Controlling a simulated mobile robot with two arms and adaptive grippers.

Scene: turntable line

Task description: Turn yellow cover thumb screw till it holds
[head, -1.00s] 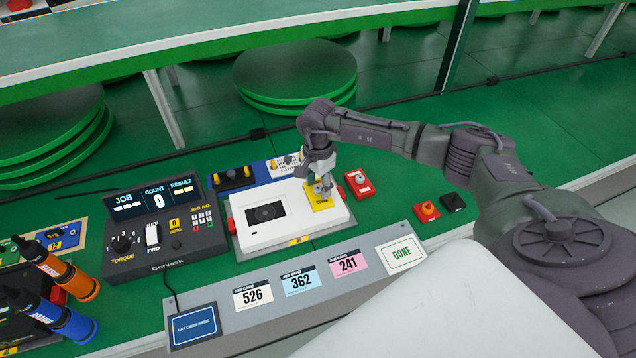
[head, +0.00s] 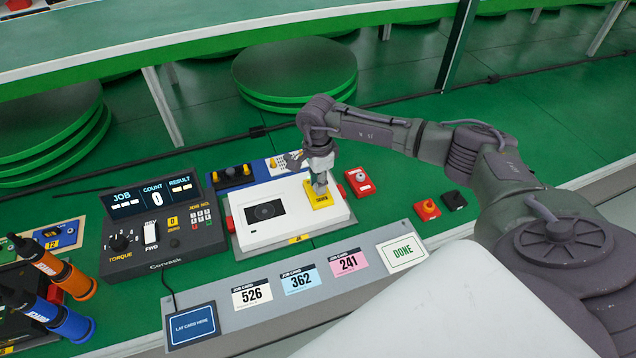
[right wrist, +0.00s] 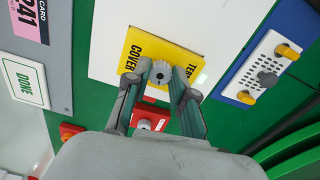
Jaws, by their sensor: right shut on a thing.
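The yellow cover (head: 322,203) lies on the right end of the white unit (head: 290,225); it also shows in the right wrist view (right wrist: 135,50), with black lettering partly hidden by my fingers. Its grey, knurled thumb screw (right wrist: 160,71) sits between my right fingertips in the right wrist view. My right gripper (head: 320,188) points down over the cover and is shut on the thumb screw. In the head view the gripper hides most of the screw. My left gripper is not in view.
A red block with a grey knob (head: 359,182) stands close right of the unit. A blue board with a perforated panel (right wrist: 267,75) lies behind it. The torque controller (head: 165,225) stands left, and job cards (head: 300,281) lie in front.

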